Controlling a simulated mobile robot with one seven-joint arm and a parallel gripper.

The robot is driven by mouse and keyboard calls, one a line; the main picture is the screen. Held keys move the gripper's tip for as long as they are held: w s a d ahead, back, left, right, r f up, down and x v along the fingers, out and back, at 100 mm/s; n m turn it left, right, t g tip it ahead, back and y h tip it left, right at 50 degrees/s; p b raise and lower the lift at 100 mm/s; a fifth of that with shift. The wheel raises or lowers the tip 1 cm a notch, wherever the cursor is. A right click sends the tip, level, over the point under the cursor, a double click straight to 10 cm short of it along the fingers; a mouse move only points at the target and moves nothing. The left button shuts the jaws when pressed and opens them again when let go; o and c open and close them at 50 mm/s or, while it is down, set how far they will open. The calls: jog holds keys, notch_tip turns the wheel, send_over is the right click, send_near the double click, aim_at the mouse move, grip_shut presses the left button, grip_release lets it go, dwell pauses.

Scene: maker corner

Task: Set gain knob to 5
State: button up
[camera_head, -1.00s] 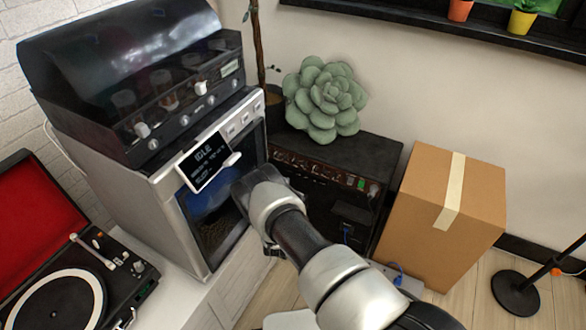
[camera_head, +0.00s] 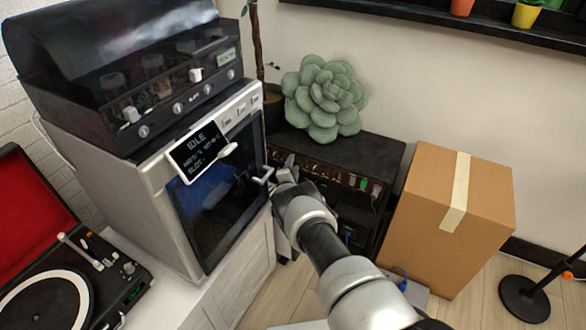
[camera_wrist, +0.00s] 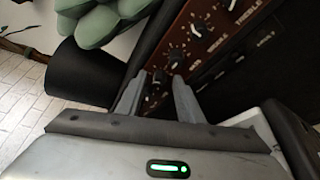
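The black amplifier (camera_head: 368,149) stands against the wall, right of the 3D printer. Its brown control panel (camera_wrist: 187,22) crosses the wrist view at a slant, with several dark knobs with white pointers. One knob (camera_wrist: 177,54) lies just beyond my fingertips; a darker knob (camera_wrist: 157,80) shows between the fingers. No gain label is readable, and I cannot tell what value the pointers show. My gripper (camera_wrist: 157,84) is open, its two fingers apart on either side of the darker knob. Contact cannot be told. In the head view my gripper (camera_head: 283,170) is at the panel's left end.
The printer (camera_head: 225,205) with its white door handle is close on the left of my gripper. A green succulent cushion (camera_head: 325,95) sits on the amplifier. A cardboard box (camera_head: 420,220) stands to its right. A record player (camera_head: 75,270) is at the lower left.

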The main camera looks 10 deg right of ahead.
grip_shut()
jog(key=shift+f+m+t, duration=0.2)
jog(key=shift+m+t, duration=0.8)
jog(key=shift+m, duration=1)
grip_release()
